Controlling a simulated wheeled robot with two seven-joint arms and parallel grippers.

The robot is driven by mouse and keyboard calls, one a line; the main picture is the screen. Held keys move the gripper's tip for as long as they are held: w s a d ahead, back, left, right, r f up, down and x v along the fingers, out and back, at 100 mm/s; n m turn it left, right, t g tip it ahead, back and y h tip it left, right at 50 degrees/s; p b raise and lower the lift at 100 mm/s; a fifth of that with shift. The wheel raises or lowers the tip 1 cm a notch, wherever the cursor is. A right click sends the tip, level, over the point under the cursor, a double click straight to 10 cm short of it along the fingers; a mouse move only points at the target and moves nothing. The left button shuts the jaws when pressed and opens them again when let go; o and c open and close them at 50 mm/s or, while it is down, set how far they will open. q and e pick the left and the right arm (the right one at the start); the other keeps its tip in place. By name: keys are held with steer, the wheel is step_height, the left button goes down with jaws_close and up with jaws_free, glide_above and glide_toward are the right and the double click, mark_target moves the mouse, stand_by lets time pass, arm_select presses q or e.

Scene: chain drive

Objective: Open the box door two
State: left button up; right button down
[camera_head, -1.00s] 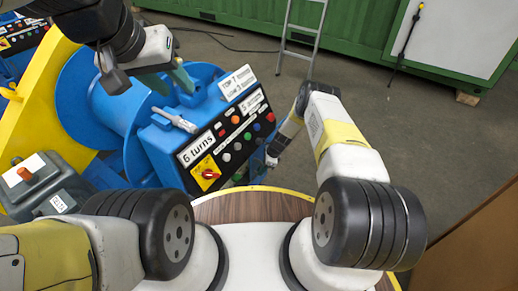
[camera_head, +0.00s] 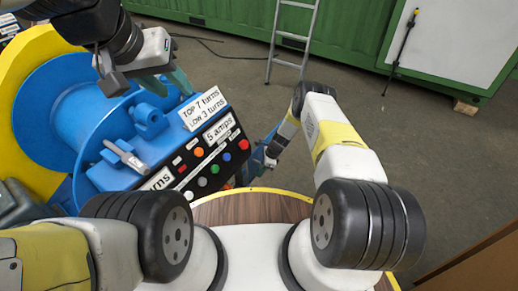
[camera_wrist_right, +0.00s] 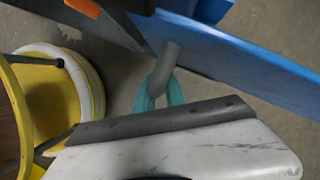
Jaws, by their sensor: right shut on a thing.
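A blue door panel (camera_wrist_right: 235,55) fills the upper right of the right wrist view, with a grey cylindrical handle (camera_wrist_right: 165,65) at its near edge. My right gripper (camera_wrist_right: 157,92) has its teal fingers closed around this handle. In the head view my right gripper (camera_head: 271,158) is small, beside a sliver of the blue panel (camera_head: 262,148), right of the blue box (camera_head: 110,179) with the control panel. The panel stands out from the box; its hinge is hidden. My left gripper (camera_head: 167,82) hangs above the box, teal fingers apart and empty.
The control panel (camera_head: 212,160) with coloured buttons and labels faces me. A grey lever (camera_head: 125,156) lies on the box top. A blue spool with a yellow flange (camera_head: 20,75) stands left. A ladder (camera_head: 290,45) and green container are behind. Floor on the right is clear.

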steer(key=c, duration=1.4)
jaws_free()
steer(key=v, duration=0.8)
steer(key=shift+f, duration=0.1)
